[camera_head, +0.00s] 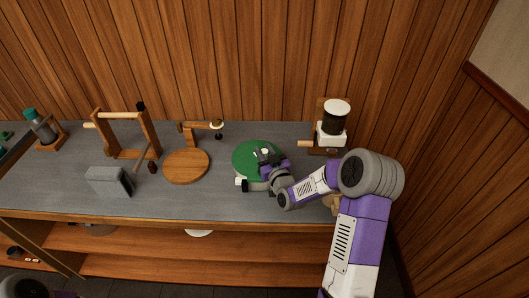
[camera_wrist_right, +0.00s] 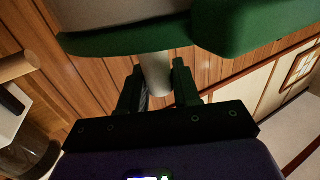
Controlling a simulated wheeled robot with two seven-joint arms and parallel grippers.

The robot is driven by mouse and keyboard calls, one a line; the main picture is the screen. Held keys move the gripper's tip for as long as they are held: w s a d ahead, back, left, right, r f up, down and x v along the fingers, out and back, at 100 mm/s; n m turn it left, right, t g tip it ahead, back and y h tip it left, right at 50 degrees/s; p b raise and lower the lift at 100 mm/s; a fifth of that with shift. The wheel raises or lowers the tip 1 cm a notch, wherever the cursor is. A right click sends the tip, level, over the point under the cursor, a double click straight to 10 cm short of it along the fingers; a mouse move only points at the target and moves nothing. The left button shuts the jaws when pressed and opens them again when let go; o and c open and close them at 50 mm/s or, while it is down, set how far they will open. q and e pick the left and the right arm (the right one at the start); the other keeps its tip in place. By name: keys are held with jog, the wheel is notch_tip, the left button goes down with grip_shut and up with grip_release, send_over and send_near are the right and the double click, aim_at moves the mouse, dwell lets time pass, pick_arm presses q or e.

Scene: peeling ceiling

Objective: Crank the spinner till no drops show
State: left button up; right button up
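The spinner (camera_head: 250,150) is a round device with a green lid, standing on the grey worktop right of its middle. A white piece sticks out at its lower left. My right gripper (camera_head: 264,158) reaches over the lid from the right. In the right wrist view the gripper (camera_wrist_right: 158,85) has its two dark fingers on either side of a pale upright crank knob (camera_wrist_right: 155,72), with no clear gap between them. The green lid (camera_wrist_right: 130,40) shows beyond. The spinner's inside and any drops are hidden. My left gripper is out of view.
A white-and-black device (camera_head: 334,118) stands at the back right. A round wooden board (camera_head: 186,166), a grey block (camera_head: 110,180), a wooden frame (camera_head: 125,135) and a teal-capped bottle (camera_head: 42,128) stand to the left. Bare worktop lies in front left of the spinner.

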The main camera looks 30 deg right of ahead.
jog(key=shift+c, duration=0.5)
jog(key=shift+a+h+b, duration=0.2)
jog(key=shift+h+b, duration=0.1)
jog(key=shift+b, duration=0.1)
jog(key=shift+a+m+h+b, duration=0.1)
jog(key=shift+m+h+b, duration=0.55)
jog(key=shift+m+h, duration=0.2)
jog(key=o, duration=0.9)
jog(key=v, duration=0.7)
jog(key=shift+s+a+r, duration=0.1)
jog(key=shift+s, duration=0.2)
